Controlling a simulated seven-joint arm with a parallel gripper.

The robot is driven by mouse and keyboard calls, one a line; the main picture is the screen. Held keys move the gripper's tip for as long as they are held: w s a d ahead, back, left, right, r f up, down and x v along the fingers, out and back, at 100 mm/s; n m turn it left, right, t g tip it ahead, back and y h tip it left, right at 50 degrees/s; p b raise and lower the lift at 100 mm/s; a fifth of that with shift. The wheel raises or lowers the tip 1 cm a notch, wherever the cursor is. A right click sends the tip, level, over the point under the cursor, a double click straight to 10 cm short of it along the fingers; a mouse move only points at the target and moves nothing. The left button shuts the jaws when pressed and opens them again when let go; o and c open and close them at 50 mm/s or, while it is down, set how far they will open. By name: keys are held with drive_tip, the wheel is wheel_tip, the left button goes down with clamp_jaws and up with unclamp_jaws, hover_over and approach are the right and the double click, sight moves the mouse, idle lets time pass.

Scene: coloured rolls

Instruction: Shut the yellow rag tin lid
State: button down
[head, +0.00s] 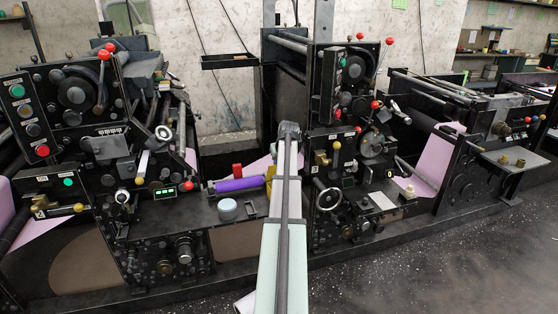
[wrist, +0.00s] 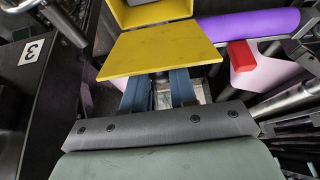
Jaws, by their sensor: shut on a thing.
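The yellow rag tin (wrist: 155,14) is at the top of the wrist view, with its dark inside partly showing. Its yellow lid (wrist: 160,48) stands open, folded out from the tin toward me as a flat panel. My gripper (wrist: 160,84) has its two blue fingers at the near edge of the lid, and their tips are hidden under it. The gripper is shut on the lid, though the contact itself is covered. In the head view my arm hides the gripper and most of the tin.
A purple roll (head: 238,185) lies beside the tin, with a red block (wrist: 241,55) near it in the wrist view. A round pale-lidded container (head: 228,208) stands on the dark bench. Press machinery with knobs and handwheels (head: 328,198) crowds both sides.

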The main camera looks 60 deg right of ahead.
drive_tip(key=shift+s+a+f, duration=0.2)
drive_tip(key=shift+s+a, duration=0.1)
drive_tip(key=shift+s, duration=0.05)
drive_tip(key=shift+f, duration=0.1)
drive_tip(key=c, duration=0.9)
unclamp_jaws()
drive_tip(key=v, duration=1.4)
drive_tip(key=shift+w+d, duration=0.1)
